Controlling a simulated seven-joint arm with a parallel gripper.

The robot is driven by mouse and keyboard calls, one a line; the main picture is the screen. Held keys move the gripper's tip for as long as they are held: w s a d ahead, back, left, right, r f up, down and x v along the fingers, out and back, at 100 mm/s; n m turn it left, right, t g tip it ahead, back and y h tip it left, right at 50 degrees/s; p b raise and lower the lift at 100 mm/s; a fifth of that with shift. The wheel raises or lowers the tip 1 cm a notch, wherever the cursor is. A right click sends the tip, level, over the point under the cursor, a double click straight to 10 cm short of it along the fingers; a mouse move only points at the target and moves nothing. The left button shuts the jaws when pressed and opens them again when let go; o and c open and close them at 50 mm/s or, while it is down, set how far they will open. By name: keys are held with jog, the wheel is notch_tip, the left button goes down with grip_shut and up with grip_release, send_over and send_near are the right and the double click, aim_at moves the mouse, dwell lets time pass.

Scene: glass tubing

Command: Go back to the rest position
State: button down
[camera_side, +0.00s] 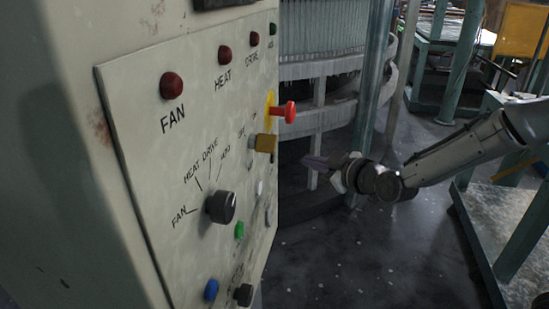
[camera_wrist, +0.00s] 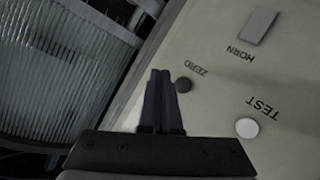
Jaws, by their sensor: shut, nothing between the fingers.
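My gripper (camera_side: 308,161) is at the right of the control panel (camera_side: 150,115) in the side view, with its fingers pointing left toward the panel's far edge. In the wrist view my gripper (camera_wrist: 160,78) shows two dark fingers side by side, shut with nothing between them. The fingertips appear near a small dark round button (camera_wrist: 183,85) by the word ZERO. I cannot tell whether they touch it. A white round button (camera_wrist: 247,128) by the word TEST lies to the right.
The panel carries red lamps (camera_side: 171,85), a red knob (camera_side: 284,112), a yellow block (camera_side: 264,143), a black dial (camera_side: 220,206) and a blue button (camera_side: 211,290). A ribbed glass cylinder (camera_side: 325,30) stands behind. A green post (camera_side: 375,70) is close behind my gripper. Open floor (camera_side: 370,265) lies below.

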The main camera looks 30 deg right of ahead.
dwell(0.4)
jog(key=s+d+r+t, duration=0.2)
jog(key=d+r, duration=0.2)
jog(key=r, duration=0.6)
jog(key=s+d+r+m+g, duration=0.1)
jog(key=s+r, duration=0.1)
jog(key=s, duration=0.3)
jog(key=s+d+r+g, duration=0.1)
jog(key=s+r, duration=0.2)
jog(key=s, duration=0.1)
jog(key=s+d+f+m+g, duration=0.1)
jog(key=s+f+g, duration=0.3)
jog(key=s, duration=0.7)
jog(key=s+d+f+m+g, duration=0.1)
jog(key=s+f+m+g, duration=0.2)
jog(key=s+f, duration=0.6)
jog(key=s+g, duration=0.2)
jog(key=s, duration=0.1)
jog(key=shift+d+f+m+h, duration=0.25)
jog(key=shift+d+m+h, duration=0.05)
jog(key=shift+d+m, duration=0.1)
